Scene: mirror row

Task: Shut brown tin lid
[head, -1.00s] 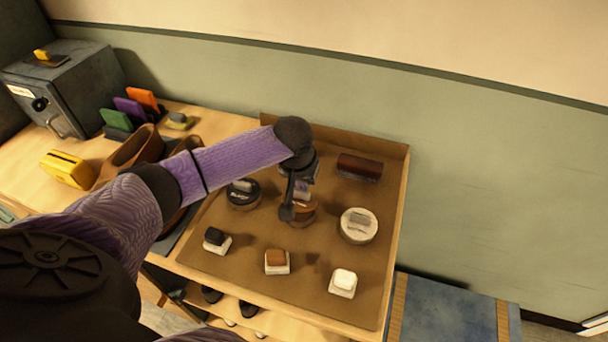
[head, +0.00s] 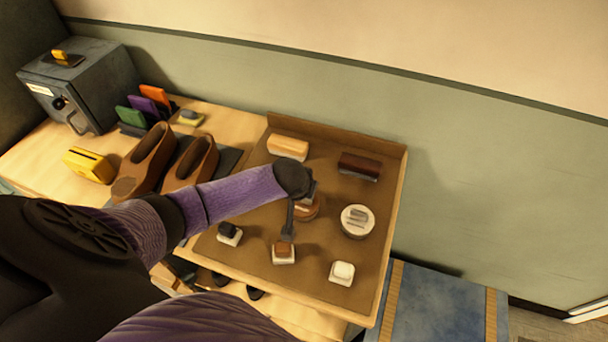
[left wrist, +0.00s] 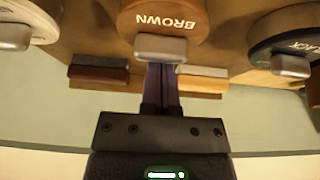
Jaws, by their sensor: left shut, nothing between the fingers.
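The brown tin (head: 308,209) stands in the middle of the brown tray (head: 325,290), partly hidden by my left arm in the head view. In the left wrist view its round top (left wrist: 165,22) reads BROWN, with a grey tab at its edge. I cannot tell how far the lid is open. My left gripper (head: 288,232) points down at the near side of the brown tin, shut and empty. In the left wrist view its fingers (left wrist: 161,82) are together, close to the grey tab; contact is unclear. My right gripper is out of view.
The white tin (head: 357,221) stands right of the brown tin; the black tin (left wrist: 285,40) shows in the left wrist view. Two brushes (head: 288,147) (head: 359,166) lie behind. Small blocks (head: 342,272) line the front. Brown shoes (head: 150,160) stand left of the tray.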

